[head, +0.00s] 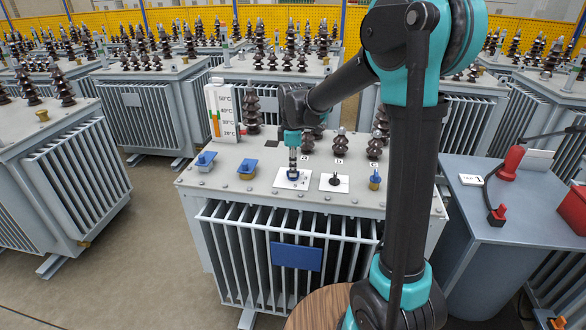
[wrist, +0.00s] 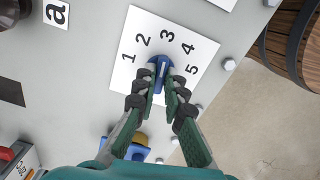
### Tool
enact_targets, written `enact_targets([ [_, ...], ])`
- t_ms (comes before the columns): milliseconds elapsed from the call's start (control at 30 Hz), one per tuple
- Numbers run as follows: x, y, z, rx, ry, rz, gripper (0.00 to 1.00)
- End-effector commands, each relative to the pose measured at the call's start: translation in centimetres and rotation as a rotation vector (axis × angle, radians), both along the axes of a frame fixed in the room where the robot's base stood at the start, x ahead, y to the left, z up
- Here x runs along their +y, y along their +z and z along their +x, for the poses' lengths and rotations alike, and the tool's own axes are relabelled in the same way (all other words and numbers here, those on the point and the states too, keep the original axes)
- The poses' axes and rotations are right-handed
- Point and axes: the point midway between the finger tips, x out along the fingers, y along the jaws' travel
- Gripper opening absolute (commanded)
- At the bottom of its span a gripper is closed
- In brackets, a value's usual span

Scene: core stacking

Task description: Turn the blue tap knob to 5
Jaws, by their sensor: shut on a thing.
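The blue tap knob (wrist: 160,64) sits on a white card (wrist: 204,57) printed with the numbers 1 to 5 in an arc. Its pale mark runs lengthwise and appears to line up roughly with the 3. My gripper (wrist: 160,87) is shut on the knob, with one green finger on each side of its lower part. In the head view, my gripper (head: 293,167) points straight down onto the knob (head: 293,176), on the transformer's grey top (head: 215,173). The fingers hide part of the knob there.
A second white card with a black knob (head: 335,181) lies right of the first. Blue valves (head: 247,168) stand left. A thermometer gauge (head: 222,112) and dark insulators (head: 374,146) rise behind. A grey cabinet (head: 510,205) with red handles stands at right.

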Motion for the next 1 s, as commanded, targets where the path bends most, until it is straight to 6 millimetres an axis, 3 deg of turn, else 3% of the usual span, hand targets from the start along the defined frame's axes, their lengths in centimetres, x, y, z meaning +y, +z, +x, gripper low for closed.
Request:
enact_targets([
  [367,0.01,0.02,0.02,0.0,-0.187,0.0,0.0],
  [1000,0.01,0.03,0.04,0.0,-0.789,0.0,0.0],
])
